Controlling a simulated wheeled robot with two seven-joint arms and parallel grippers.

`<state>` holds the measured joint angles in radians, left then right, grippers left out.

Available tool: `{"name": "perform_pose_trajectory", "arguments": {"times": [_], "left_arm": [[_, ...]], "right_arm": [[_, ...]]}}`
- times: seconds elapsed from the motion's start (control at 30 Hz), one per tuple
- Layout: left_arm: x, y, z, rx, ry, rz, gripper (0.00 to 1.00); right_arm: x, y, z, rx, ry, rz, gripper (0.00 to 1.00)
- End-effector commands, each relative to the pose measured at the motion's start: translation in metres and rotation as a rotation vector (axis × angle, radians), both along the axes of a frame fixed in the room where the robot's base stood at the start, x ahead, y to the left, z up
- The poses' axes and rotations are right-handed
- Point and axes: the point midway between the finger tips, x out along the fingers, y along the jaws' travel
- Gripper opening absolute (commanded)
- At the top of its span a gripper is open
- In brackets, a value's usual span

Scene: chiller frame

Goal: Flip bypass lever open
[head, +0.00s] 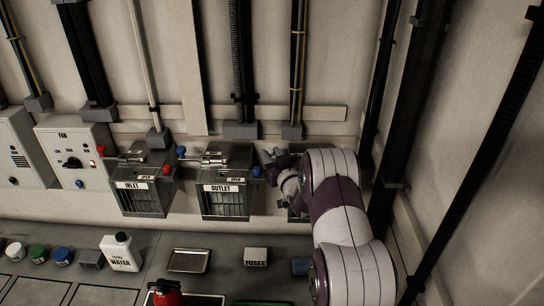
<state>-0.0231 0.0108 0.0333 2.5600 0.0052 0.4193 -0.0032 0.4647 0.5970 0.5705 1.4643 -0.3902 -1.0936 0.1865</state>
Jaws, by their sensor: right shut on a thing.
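My right arm comes in from the right, and its gripper (276,165) is at the third valve box (296,212), right of the one marked OUTLET. It is shut on what appears to be that box's lever, the bypass lever. The arm and gripper cover most of this box, so its label, the lever's angle and most of the fingers are hidden. The INLET box (145,198) and OUTLET box (225,203) each have a metal lever on top, with red and blue knobs near the ends. My left gripper is not in view.
A fan panel (75,158) with a dial stands left of the boxes. The counter below holds a white water jug (121,253), a metal tray (189,260), a fuses box (256,257) and small jars. Dark conduits run up the wall, some close to my right arm.

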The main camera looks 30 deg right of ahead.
Motion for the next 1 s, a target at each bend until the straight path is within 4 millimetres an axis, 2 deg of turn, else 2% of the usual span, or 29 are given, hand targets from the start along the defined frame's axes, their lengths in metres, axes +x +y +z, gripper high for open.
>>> {"name": "perform_pose_trajectory", "arguments": {"times": [0.4,0.7,1.0], "left_arm": [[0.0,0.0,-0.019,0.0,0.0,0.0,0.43],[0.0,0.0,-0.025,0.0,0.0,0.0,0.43],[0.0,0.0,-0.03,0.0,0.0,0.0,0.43]], "right_arm": [[-0.037,0.005,-0.001,-0.002,-0.003,0.287,0.0],[-0.068,0.003,0.0,-0.002,-0.003,0.529,0.0],[-0.087,-0.002,0.0,-0.002,-0.003,0.691,0.0]]}}
